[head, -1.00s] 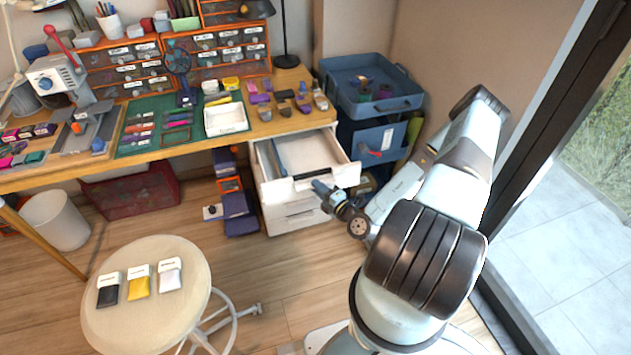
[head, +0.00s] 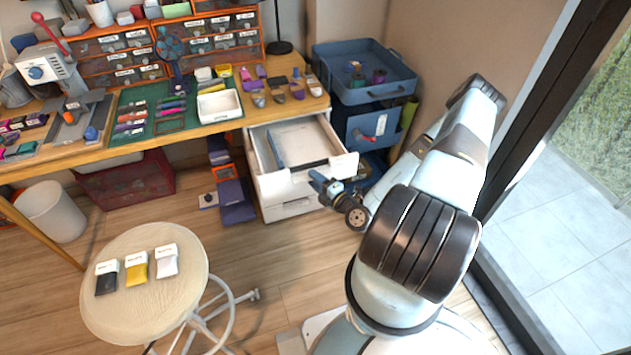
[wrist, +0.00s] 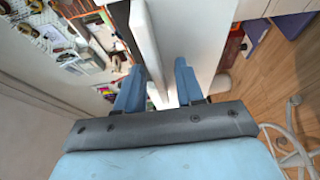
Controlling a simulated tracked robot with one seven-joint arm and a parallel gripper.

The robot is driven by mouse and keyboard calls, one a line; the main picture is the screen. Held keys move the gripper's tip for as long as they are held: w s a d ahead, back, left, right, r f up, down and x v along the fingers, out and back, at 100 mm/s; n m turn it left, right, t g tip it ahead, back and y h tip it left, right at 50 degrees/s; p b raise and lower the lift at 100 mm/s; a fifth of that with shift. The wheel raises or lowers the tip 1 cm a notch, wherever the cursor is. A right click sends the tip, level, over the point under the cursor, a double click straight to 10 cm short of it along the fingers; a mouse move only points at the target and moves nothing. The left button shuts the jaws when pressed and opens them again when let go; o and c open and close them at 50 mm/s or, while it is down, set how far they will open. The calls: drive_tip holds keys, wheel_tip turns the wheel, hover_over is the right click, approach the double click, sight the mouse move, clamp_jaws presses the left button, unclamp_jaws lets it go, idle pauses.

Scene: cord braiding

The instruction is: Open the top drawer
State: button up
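The white drawer unit (head: 287,210) stands under the right end of the desk. Its top drawer (head: 335,165) is pulled well out, with its inside and a blue-grey strip along the left visible. A dark handle (head: 309,166) shows at the drawer's front. My gripper (head: 320,184) is low and just in front of the drawer front. In the wrist view my gripper's two blue fingers (wrist: 158,88) are apart, with a white panel edge (wrist: 150,45) seen between and beyond them. I cannot tell whether either finger touches the drawer.
Blue stacked bins (head: 365,95) stand right of the drawer unit, close to my arm. A round stool (head: 150,305) with several small packets stands at front left. The desk (head: 290,115) carries tools and organisers. The floor between stool and drawers is clear.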

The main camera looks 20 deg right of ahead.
drive_tip(key=shift+s+d, duration=0.1)
drive_tip(key=v, duration=1.3)
drive_tip(key=shift+s, duration=0.25)
drive_tip(key=w+a+r+n+g+y, duration=0.1)
drive_tip(key=a+r+n+g+y, duration=0.25)
drive_tip(key=r+n+g, duration=0.75)
drive_tip(key=a+r+n+g+y, duration=0.2)
drive_tip(key=r+n+g+y, duration=0.3)
drive_tip(key=r+n, duration=1.15)
drive_tip(key=s+r+n+t+h, duration=0.1)
drive_tip(key=s+r+n+h, duration=0.2)
drive_tip(key=r+n+h, duration=0.2)
drive_tip(key=s+r+n+t+h, duration=0.2)
drive_tip(key=s+r+n+h, duration=0.2)
drive_tip(key=r+n, duration=0.5)
drive_tip(key=s+r+n+t+h, duration=0.2)
drive_tip(key=r+n+h, duration=0.4)
drive_tip(key=r, duration=0.5)
drive_tip(key=shift+s+r+n, duration=0.35)
drive_tip(key=shift+s+n, duration=0.45)
drive_tip(key=shift+n, duration=0.25)
drive_tip(key=shift+a+h, duration=0.1)
drive_tip(key=shift+h, duration=0.15)
